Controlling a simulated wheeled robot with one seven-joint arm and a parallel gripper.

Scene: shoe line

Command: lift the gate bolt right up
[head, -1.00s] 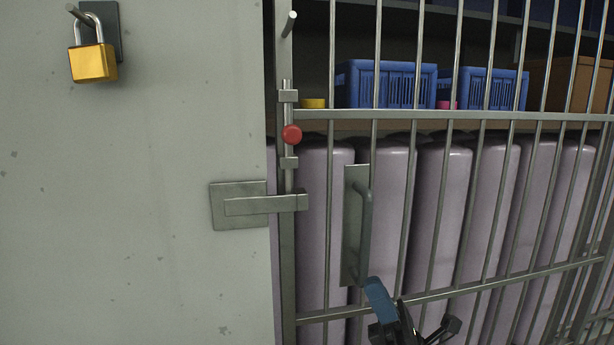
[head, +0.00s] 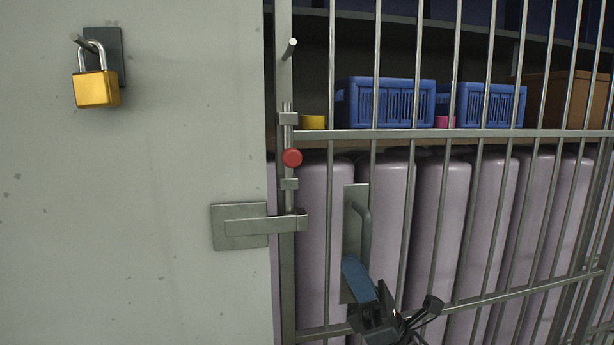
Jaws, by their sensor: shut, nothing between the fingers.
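The gate bolt is a thin vertical rod with a red round knob (head: 292,158), in the head view on the gate's left post. It runs through two small guide brackets, and its lower end reaches down to the flat latch bar (head: 265,226) across the post. The knob sits between the two brackets. My gripper (head: 352,266) is low in the view, right of and below the knob, with its blue fingers shut and pointing up and left. It is apart from the bolt and overlaps the lower part of the gate handle plate (head: 355,196); I cannot tell whether they touch.
The barred gate (head: 470,134) fills the right side, with lilac rolls (head: 325,215) and blue baskets (head: 385,103) behind it. A bare peg (head: 289,49) sticks out above the bolt. A brass padlock (head: 96,89) hangs on the grey wall panel at left.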

